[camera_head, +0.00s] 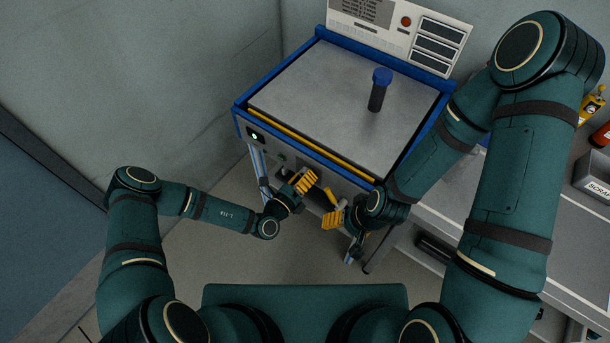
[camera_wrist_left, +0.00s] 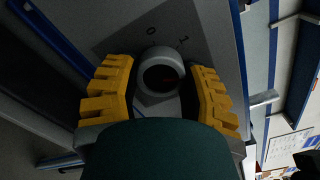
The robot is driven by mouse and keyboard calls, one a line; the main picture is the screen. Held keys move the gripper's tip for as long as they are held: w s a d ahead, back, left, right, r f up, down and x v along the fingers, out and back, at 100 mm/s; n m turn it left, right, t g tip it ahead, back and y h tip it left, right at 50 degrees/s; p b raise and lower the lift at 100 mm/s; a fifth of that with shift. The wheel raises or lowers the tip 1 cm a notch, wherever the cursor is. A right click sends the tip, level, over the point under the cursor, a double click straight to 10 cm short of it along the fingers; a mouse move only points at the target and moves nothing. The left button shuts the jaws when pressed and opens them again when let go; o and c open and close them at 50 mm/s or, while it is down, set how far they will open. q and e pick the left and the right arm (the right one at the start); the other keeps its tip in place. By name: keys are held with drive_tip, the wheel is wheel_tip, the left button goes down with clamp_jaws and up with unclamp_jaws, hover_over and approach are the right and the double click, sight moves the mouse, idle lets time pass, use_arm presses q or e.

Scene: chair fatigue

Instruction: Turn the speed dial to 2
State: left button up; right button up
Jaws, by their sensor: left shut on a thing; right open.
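The speed dial (camera_wrist_left: 162,78) is a round grey knob with a dark centre. It sits on a grey panel (camera_wrist_left: 128,28) printed with 0 and 1; no 2 is visible. My left gripper (camera_wrist_left: 160,92) is shut on the dial, with a yellow finger on each side of it. In the head view my left gripper (camera_head: 306,181) is at the front face of the blue-framed machine (camera_head: 342,90), and its fingers hide the dial there. My right gripper (camera_head: 332,208) is open, below and to the right of the left one, in front of the same face.
A dark cylinder with a blue cap (camera_head: 379,90) stands on the machine's grey top. A yellow bar (camera_head: 312,146) runs along the front edge. A bench (camera_head: 555,235) with a bin (camera_head: 597,180) stands right.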

use_arm(q)
drive_tip(key=shift+s+d+f, duration=0.1)
drive_tip(key=shift+s, duration=0.05)
idle(0.3)
drive_tip(key=o, duration=1.2)
drive_tip(key=v, duration=1.2)
